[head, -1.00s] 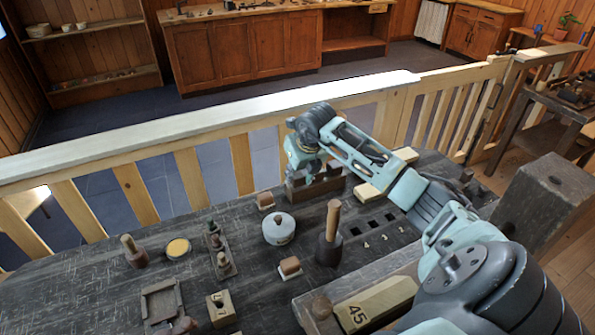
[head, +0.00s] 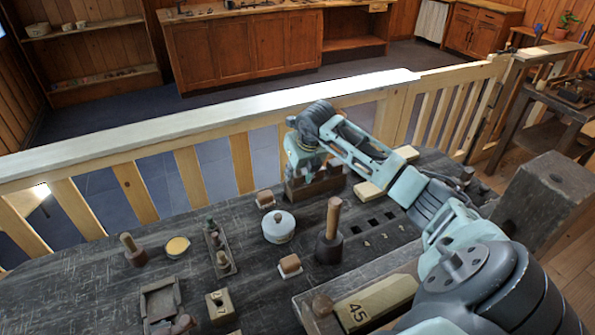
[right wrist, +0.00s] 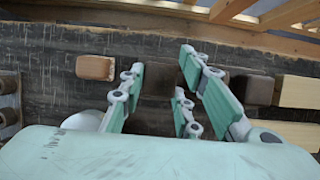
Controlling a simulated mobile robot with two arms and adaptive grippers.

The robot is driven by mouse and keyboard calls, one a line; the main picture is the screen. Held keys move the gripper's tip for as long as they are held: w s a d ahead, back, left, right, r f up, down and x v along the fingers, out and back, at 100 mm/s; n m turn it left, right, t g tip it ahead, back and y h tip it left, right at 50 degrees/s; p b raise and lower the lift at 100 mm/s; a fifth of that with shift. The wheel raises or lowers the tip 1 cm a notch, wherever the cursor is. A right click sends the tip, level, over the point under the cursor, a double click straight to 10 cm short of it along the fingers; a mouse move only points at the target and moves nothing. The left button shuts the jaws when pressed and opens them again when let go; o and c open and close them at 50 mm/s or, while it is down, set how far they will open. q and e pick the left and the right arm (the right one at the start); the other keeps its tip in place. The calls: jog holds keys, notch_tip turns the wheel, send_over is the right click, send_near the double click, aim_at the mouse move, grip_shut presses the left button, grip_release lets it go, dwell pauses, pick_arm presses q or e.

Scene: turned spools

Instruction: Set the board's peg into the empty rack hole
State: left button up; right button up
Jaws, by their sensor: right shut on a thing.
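My right gripper (head: 308,178) points down at a dark brown wooden piece (head: 325,184) at the back of the bench, near the fence. In the right wrist view its fingers (right wrist: 165,90) stand on both sides of a dark brown block (right wrist: 158,80) and are shut on it. The fingers hide much of this block, and I cannot tell whether its foot is clear of the wood below. A row of dark square holes (head: 374,222) with small numbers lies in the bench top, right of the mallet. My left gripper is not in view.
A mallet (head: 330,243) stands upright beside the holes. A lidded white pot (head: 279,228), small brush-like blocks (head: 290,265) and a peg stand (head: 222,256) are left of it. Pale wooden blocks (head: 369,191) lie under my right forearm. A fence (head: 240,165) closes the back.

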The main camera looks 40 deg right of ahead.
jog(key=o, duration=1.2)
jog(key=shift+o, duration=0.4)
jog(key=o, duration=0.3)
jog(key=shift+o, duration=0.2)
jog(key=shift+r, duration=0.1)
jog(key=shift+r+p, duration=2.5)
jog(key=shift+r, duration=1.45)
